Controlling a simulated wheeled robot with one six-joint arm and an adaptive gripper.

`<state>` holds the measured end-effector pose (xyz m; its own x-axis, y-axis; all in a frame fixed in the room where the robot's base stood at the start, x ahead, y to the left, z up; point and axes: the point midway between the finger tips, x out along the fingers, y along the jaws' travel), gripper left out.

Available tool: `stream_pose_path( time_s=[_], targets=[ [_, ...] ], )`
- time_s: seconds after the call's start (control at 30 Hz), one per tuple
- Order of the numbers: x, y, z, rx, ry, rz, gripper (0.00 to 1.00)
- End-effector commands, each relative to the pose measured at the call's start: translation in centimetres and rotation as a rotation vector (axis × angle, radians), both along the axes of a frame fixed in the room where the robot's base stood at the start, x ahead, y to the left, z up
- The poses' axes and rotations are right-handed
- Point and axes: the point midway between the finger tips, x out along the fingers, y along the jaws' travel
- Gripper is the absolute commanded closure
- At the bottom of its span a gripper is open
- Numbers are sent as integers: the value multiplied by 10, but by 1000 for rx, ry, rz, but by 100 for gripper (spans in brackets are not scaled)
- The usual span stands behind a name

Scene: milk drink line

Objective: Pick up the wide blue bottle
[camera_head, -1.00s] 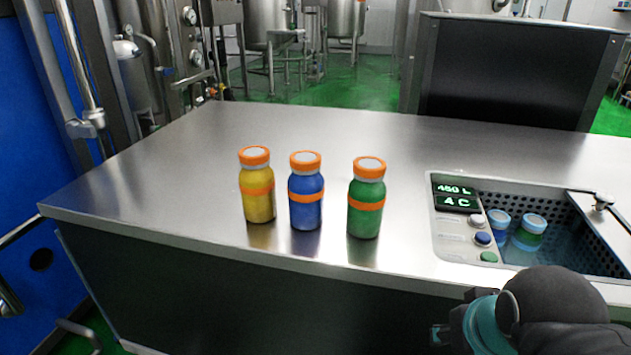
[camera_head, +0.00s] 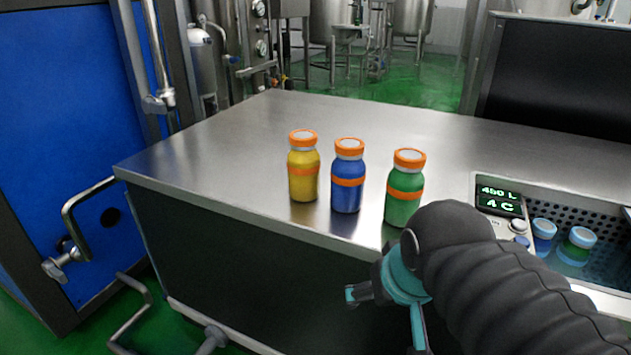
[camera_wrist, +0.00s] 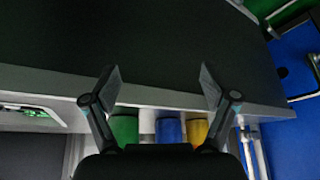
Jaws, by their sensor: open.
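A blue bottle (camera_head: 347,190) with an orange cap and orange band stands upright on the steel counter (camera_head: 250,140), between a yellow bottle (camera_head: 303,178) and a green bottle (camera_head: 404,200). In the wrist view the blue bottle (camera_wrist: 170,131) shows at the bottom edge, partly hidden by my gripper body. My gripper (camera_head: 384,318) is open and empty, in front of the counter's edge and apart from the bottles. Its spread fingers also show in the wrist view (camera_wrist: 161,85). Another blue bottle (camera_head: 543,232) with a light-blue cap stands in the sunken basin at right.
The basin (camera_head: 612,262) also holds a green bottle (camera_head: 578,246) with a light-blue cap. A control panel (camera_head: 499,202) with a lit display sits left of it. The counter is clear behind and left of the three bottles. A blue cabinet (camera_head: 70,130) stands at left.

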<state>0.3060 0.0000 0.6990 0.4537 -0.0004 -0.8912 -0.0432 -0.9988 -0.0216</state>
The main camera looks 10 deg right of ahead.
Motion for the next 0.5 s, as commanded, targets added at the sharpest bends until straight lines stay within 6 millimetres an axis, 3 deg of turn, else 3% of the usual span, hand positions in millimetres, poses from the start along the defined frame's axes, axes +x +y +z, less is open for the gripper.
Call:
stream_pose_path(
  time_s=[0.3,0.5],
  targets=[
    [72,0,109,111,129,-260,12],
    [120,1,167,170,217,-448,12]
  ],
)
